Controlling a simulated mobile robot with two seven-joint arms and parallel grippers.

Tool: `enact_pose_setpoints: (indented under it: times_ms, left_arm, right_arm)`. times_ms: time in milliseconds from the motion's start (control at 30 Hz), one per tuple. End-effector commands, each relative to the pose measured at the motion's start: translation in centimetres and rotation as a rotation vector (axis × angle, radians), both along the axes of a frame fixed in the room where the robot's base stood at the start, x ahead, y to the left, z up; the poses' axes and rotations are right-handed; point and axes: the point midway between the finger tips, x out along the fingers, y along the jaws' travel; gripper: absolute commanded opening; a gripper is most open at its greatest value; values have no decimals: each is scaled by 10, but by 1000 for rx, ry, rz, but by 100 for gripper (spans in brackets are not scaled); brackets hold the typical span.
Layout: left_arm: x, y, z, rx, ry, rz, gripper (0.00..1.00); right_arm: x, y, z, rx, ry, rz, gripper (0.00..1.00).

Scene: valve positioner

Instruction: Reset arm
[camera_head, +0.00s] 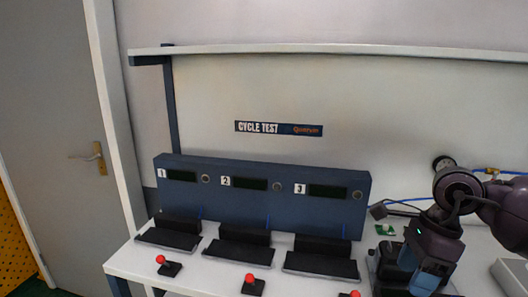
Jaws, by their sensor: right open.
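My right arm comes in from the right edge, and its gripper (426,280) points down over the right part of the white workbench. The gripper is open, and nothing shows held in it. Its fingertips are near the bottom of the view, beside a dark device (390,262) on the bench; whether they touch it I cannot tell. My left gripper is not in view.
A blue test panel (262,205) numbered 1 to 3 stands on the bench (210,272), with black cradles (240,248) before it. Red-knobbed controls (252,284) line the front. A door (60,130) is at left.

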Motion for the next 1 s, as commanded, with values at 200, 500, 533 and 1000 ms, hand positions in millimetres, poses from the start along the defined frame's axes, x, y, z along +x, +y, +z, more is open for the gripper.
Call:
enact_pose_setpoints:
  times_ms: [200, 500, 533, 1000]
  left_arm:
    - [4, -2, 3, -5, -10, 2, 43]
    - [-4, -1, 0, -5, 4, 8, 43]
    - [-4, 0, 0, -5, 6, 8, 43]
    - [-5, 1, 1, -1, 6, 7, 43]
  right_arm:
    - [-26, 61, -34, 341, 153, -82, 60]
    - [-54, 139, -45, 966, 489, -439, 60]
    - [-54, 143, -45, 1025, 526, -489, 60]
    - [-36, 101, -100, 1754, 1113, -1532, 60]
